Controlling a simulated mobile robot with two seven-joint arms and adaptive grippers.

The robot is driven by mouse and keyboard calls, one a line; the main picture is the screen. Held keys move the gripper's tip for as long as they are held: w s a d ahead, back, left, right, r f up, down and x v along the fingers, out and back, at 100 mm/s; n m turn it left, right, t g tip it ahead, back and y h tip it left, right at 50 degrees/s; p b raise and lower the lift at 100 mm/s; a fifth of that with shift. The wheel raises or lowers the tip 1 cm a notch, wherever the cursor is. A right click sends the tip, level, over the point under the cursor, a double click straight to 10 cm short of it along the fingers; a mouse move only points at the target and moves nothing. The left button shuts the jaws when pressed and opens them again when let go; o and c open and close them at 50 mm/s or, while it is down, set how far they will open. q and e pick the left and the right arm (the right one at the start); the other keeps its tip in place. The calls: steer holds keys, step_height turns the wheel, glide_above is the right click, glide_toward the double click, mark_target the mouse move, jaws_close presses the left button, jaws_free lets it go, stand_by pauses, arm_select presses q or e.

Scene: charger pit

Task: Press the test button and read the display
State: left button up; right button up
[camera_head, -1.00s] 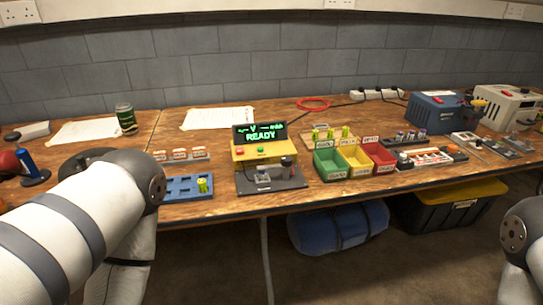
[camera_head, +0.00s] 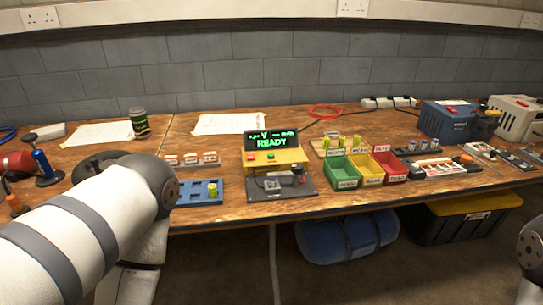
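The yellow tester box (camera_head: 273,158) stands at the middle of the bench. Its black display (camera_head: 270,140) glows green and reads READY, with a small line above holding a V and dashes. Two buttons sit on the box top: a red button (camera_head: 251,158) on the left and a green button (camera_head: 271,156) on the right. A dark cradle base (camera_head: 292,187) lies in front of the box. I cannot tell whether a cell is in it. My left arm reaches in from the left and my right arm shows at the right edge. Neither gripper is in view.
A blue tray (camera_head: 183,192) with one yellow-green cell (camera_head: 212,190) sits left of the tester. Green (camera_head: 343,174), yellow (camera_head: 366,169) and red (camera_head: 390,164) bins stand to its right. A dark can (camera_head: 140,123) and paper sheets lie behind. A red ring (camera_head: 324,110) lies at the back.

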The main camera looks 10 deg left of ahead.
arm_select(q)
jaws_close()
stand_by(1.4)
